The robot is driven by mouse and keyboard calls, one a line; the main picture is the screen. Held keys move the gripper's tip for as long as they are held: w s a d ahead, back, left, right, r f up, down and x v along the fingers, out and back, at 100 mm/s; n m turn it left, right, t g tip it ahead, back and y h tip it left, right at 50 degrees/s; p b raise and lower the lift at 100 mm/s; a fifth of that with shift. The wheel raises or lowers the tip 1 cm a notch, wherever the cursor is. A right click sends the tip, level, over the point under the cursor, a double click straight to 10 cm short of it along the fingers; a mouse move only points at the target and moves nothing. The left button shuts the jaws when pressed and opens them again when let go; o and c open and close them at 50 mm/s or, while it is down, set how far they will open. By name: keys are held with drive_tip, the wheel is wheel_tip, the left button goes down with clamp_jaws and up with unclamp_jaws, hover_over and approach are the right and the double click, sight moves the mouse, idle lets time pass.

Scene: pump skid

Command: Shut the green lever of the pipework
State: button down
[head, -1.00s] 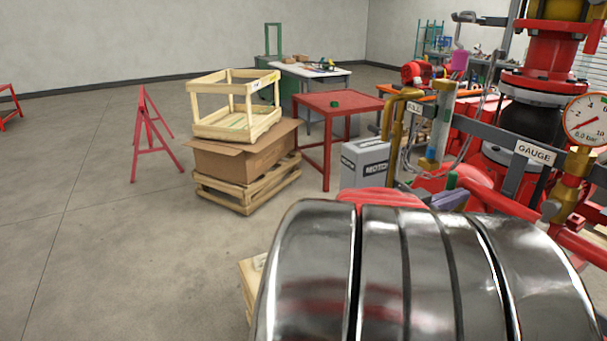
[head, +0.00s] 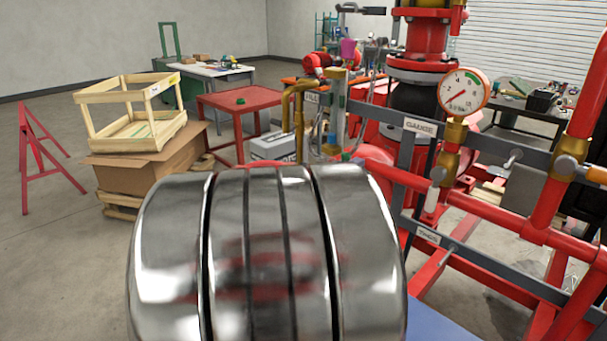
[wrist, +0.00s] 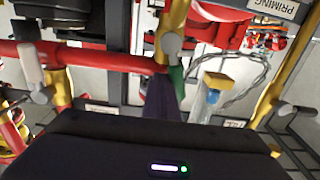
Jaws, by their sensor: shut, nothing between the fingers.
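The green lever (wrist: 177,82) shows in the wrist view, hanging down from a grey valve hub on a yellow pipe (wrist: 178,18). A small green bit just above my arm in the head view is probably the same lever, mostly hidden there. My gripper (wrist: 163,98) shows in the wrist view as dark purple fingers, closed together and empty. The fingertips are directly left of the lever, very near it; I cannot tell whether they touch. My shiny arm link covers the lower middle of the head view and hides the gripper there.
A red pipe (wrist: 95,58) runs left of the lever, with a white lever (wrist: 31,65) hanging farther left. A clear tube with a yellow cap (wrist: 217,80) stands right. The pressure gauge (head: 463,91) and red pipework fill the right. Open floor (head: 45,250) lies left.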

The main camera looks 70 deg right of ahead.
drive_tip(key=shift+w+d+f, duration=0.15)
drive_tip(key=shift+w+d, duration=0.15)
drive_tip(key=shift+w, duration=0.4)
drive_tip(key=shift+w+d+f, duration=0.1)
drive_tip(key=shift+w+d, duration=0.2)
drive_tip(key=shift+w, duration=0.4)
drive_tip(key=shift+w+d+f, duration=0.3)
drive_tip(key=shift+w+f, duration=0.15)
drive_tip(key=shift+w, duration=0.2)
drive_tip(key=shift+w+d+f, duration=0.25)
drive_tip(key=shift+w+f, duration=0.2)
drive_tip(key=shift+w, duration=0.2)
drive_tip(key=v, duration=0.9)
idle(0.3)
drive_tip(key=shift+w, duration=0.15)
idle(0.5)
